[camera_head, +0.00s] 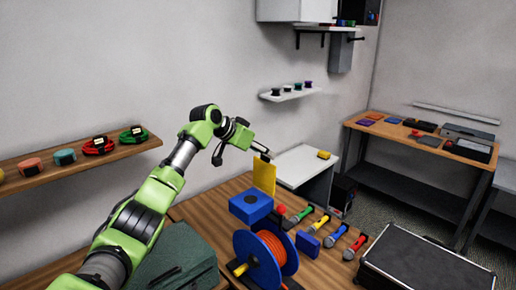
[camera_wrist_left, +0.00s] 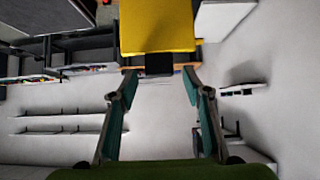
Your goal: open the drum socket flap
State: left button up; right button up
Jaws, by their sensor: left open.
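The cable drum (camera_head: 240,248) is blue with orange cable wound on it and stands on the wooden table. A blue socket box (camera_head: 250,208) sits at its top. The yellow flap (camera_head: 264,176) stands upright at the box's back edge, raised clear of its top. My left gripper (camera_head: 262,150) is just above the flap's top edge. In the left wrist view the flap (camera_wrist_left: 157,28) fills the top middle, with a black tab (camera_wrist_left: 159,64) at its edge. The tab lies between the open fingertips of my left gripper (camera_wrist_left: 159,74), with gaps on both sides. My right gripper is out of view.
A black case (camera_head: 425,265) is at the front right. A white table (camera_head: 297,162) stands behind.

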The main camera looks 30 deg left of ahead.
pick_arm(q)
jog(key=v, duration=1.2)
